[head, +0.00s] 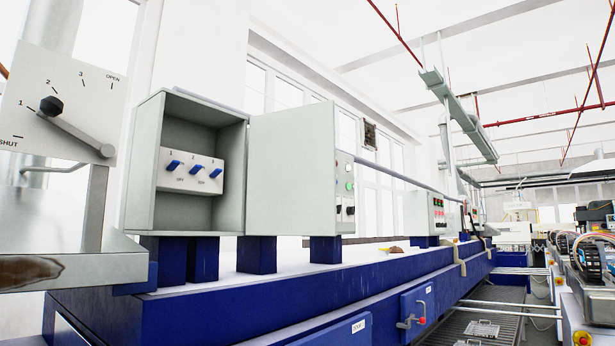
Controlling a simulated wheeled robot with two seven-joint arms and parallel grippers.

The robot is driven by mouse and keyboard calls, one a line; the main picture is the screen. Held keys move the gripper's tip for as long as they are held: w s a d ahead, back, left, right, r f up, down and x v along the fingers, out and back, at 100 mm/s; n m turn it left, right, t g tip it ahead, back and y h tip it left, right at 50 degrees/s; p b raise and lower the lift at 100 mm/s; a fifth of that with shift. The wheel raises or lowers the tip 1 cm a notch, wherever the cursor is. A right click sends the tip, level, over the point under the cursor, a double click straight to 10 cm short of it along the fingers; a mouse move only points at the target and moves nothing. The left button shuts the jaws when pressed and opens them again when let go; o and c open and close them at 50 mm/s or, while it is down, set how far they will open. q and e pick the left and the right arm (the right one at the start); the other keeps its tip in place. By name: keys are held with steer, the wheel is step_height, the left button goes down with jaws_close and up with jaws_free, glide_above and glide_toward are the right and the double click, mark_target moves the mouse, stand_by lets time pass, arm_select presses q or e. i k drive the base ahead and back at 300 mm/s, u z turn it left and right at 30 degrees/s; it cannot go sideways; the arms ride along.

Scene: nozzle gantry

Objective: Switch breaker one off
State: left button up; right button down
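The breaker box (138,170) is an open grey cabinet left of centre in the head view. Inside it is a white panel (180,184) with three blue switches in a row, numbered above and with small lettering below. Breaker one (173,166) is the leftmost blue switch, under the number 1. Breaker two (197,169) and the third breaker (215,173) sit to its right. All three levers look similarly tilted; I cannot tell on from off with certainty. Nothing touches the switches. Neither of my grippers is in view.
A dial plate with a lever (75,130), marked SHUT to OPEN, stands at left. The blue machine base (230,310) runs below. The box's front is clear.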

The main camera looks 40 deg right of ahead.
mark_target(173, 165)
steer(key=z, duration=2.1)
steer(key=i, duration=3.25)
steer(key=u, duration=3.5)
steer(key=k, duration=0.55)
steer(key=u, duration=0.55)
steer(key=i, duration=0.6)
steer(key=z, duration=0.55)
